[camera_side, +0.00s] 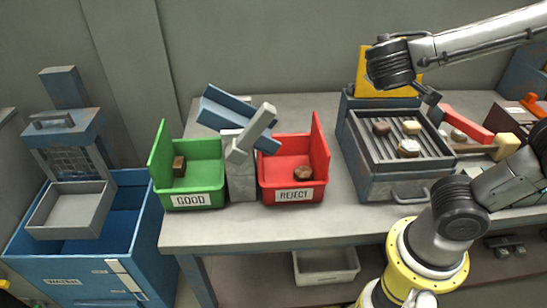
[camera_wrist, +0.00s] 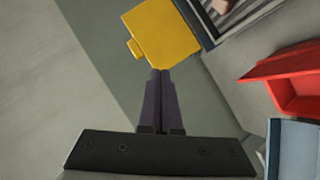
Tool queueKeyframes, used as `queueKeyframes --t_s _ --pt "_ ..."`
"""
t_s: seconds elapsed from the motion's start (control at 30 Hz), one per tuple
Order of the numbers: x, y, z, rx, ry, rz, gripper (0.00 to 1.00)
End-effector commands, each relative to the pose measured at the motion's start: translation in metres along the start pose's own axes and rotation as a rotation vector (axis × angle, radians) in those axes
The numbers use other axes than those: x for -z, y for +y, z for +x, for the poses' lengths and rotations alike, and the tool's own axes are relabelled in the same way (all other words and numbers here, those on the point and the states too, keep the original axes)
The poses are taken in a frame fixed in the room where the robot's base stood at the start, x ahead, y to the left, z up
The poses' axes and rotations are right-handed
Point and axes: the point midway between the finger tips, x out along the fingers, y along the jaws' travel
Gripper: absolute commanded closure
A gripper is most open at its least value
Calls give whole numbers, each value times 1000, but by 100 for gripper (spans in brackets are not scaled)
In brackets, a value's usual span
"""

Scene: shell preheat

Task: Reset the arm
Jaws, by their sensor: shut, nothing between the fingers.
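My gripper (camera_wrist: 158,73) shows in the wrist view with its two dark fingers together and nothing between them. It is in free space, apart from everything around it. In the side view my arm reaches in from the right, and its wrist hangs above the back of the grill (camera_side: 365,150), in front of a yellow panel (camera_side: 362,75). The yellow panel also shows just beyond my fingertips in the wrist view (camera_wrist: 165,32).
Several lumps lie on the grill. Left of it stand a red REJECT bin (camera_side: 322,150) and a green GOOD bin (camera_side: 205,150), each holding a brown lump, with a blue chute (camera_side: 235,110) between. A blue bin (camera_side: 30,235) stands far left. Red-handled tools (camera_side: 465,125) lie right.

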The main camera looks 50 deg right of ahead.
Motion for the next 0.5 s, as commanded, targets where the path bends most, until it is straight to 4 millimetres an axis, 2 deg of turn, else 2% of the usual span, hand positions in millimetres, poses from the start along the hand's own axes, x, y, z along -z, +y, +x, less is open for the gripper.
queueKeyframes --t_s 0.03,0.1,0.2,0.33,0.5 --pt "-28 6 8 69 -100 34 100" --pt "-60 1 9 191 -205 62 100" --pt "-93 -14 -1 383 -295 110 100" --pt "-111 -41 -27 640 -306 173 100" --pt "-101 -75 -67 925 -183 189 100"
